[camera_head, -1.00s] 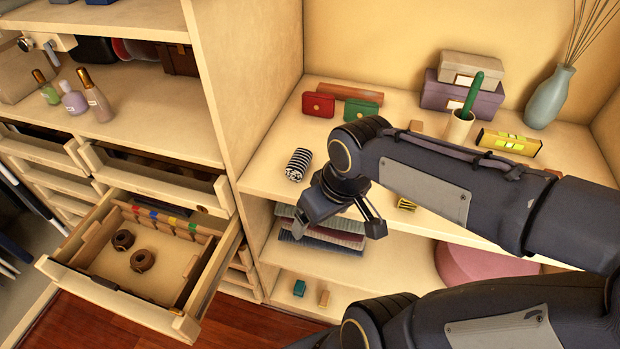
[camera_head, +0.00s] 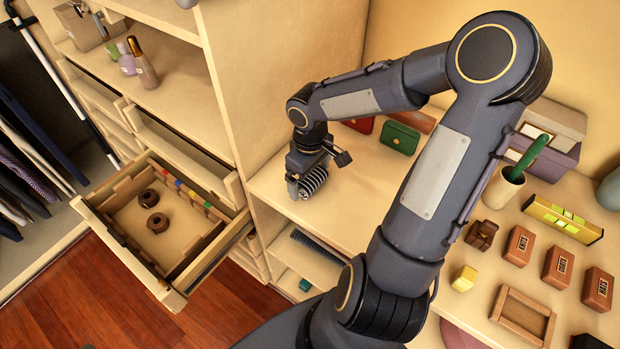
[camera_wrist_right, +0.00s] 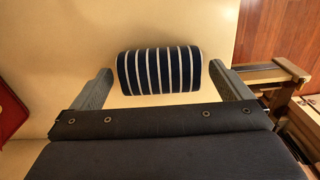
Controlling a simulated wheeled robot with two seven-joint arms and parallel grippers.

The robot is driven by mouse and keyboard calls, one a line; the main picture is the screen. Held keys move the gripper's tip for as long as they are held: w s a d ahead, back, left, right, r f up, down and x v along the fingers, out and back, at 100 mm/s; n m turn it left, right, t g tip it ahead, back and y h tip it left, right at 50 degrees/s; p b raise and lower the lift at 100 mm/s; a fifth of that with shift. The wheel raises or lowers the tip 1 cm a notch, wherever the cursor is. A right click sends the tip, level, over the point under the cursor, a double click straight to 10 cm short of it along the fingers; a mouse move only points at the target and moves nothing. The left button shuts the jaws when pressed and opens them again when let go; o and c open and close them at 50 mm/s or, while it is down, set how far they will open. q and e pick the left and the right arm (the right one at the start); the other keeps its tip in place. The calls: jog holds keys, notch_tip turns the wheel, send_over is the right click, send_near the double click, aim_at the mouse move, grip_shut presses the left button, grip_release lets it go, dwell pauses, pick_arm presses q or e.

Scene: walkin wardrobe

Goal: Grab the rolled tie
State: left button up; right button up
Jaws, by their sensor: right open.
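The rolled tie (camera_head: 315,181) is a small roll with dark navy and white stripes, lying on the wooden shelf top near its left edge. In the right wrist view the tie (camera_wrist_right: 160,71) lies crosswise between the fingertips, with a small gap at each side. My right gripper (camera_head: 316,174) is open and reaches down over the tie, hiding part of it in the head view. Its two grey fingers also show in the wrist view (camera_wrist_right: 161,78), one on each side of the roll. My left gripper is not in view.
A red case (camera_head: 360,124) and a green case (camera_head: 400,138) stand behind the gripper. An open drawer (camera_head: 112,238) holds two brown rolls at the left. Several labelled brown blocks and a wooden frame (camera_head: 523,315) lie at the right.

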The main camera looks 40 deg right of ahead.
jog(key=shift+f, duration=0.5)
jog(key=shift+s, duration=0.1)
jog(key=c, duration=1.1)
jog(key=shift+o, duration=0.2)
jog(key=shift+r, duration=0.1)
